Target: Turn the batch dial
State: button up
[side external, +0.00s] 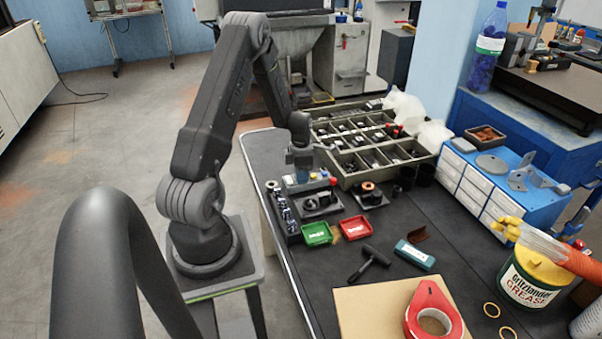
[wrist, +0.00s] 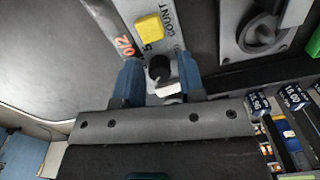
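The batch dial looks to be the small round black knob (wrist: 158,68) on a light grey panel (wrist: 172,45) in the wrist view. The panel carries a yellow button, a red display and the word COUNT. My gripper (wrist: 159,62) is open, with one blue finger on each side of the knob and a gap showing on both sides. Whether the fingers are level with the knob or above it I cannot tell. In the side view my gripper (side external: 300,158) points down over the panel area, and the knob is too small or hidden to make out.
A compartment tray (side external: 345,175) of dark parts stands behind the gripper. A green tray (side external: 317,233) and a red tray (side external: 356,227) lie in front.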

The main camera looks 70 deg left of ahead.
grip_shut()
jog(key=shift+m, duration=3)
